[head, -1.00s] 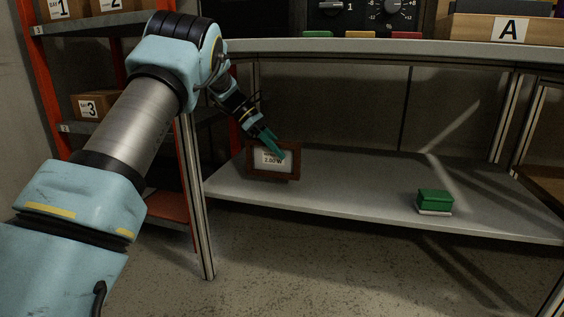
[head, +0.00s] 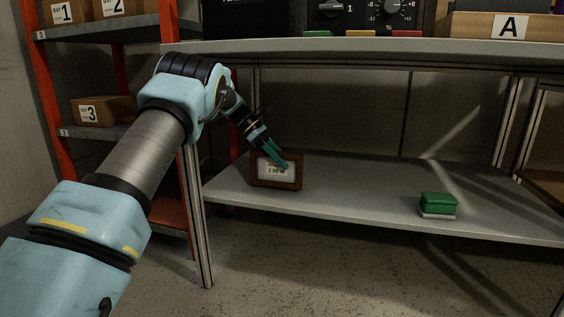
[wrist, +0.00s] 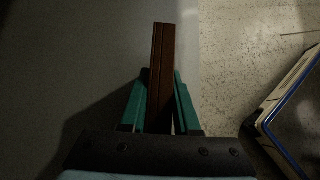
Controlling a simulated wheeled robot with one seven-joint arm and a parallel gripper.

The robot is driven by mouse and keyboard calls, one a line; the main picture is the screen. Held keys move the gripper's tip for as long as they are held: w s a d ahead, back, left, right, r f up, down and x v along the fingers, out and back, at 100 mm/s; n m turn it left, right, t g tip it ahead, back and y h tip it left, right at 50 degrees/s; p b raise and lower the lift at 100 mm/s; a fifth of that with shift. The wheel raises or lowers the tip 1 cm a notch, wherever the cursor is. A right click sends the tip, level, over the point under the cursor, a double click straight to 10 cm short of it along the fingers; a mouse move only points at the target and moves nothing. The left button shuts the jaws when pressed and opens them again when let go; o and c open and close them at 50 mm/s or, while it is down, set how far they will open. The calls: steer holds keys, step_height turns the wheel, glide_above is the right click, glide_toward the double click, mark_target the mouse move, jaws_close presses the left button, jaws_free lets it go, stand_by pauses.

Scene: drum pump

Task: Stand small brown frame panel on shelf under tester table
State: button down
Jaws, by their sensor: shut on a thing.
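The small brown frame panel (head: 276,184) has a white face with dark print and is upright at the left end of the grey shelf (head: 350,198) under the tester table (head: 400,47). Its lower edge is at the shelf surface near the front; I cannot tell whether it bears fully on it. My gripper (head: 279,163) reaches down from the upper left with green fingers on the panel's top. In the wrist view the fingers lie on both sides of the panel's brown edge (wrist: 161,75), shut on it.
A green block with a pale base (head: 437,205) sits at the right on the shelf. A table leg (head: 197,215) stands left of the panel. An orange rack with boxes (head: 100,110) is at the far left. The shelf's middle is clear.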

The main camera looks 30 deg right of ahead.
steer(key=shift+f, duration=0.55)
steer(key=c, duration=0.6)
jaws_free()
steer(key=shift+c, duration=0.2)
steer(key=shift+r, duration=0.4)
steer(key=p+v, duration=0.3)
steer(key=v, duration=0.3)
steer(key=shift+r+p, duration=0.3)
steer(key=shift+r, duration=0.15)
steer(key=shift+w+a+r, duration=0.25)
steer(key=shift+w+a, duration=0.1)
steer(key=shift+s, duration=0.1)
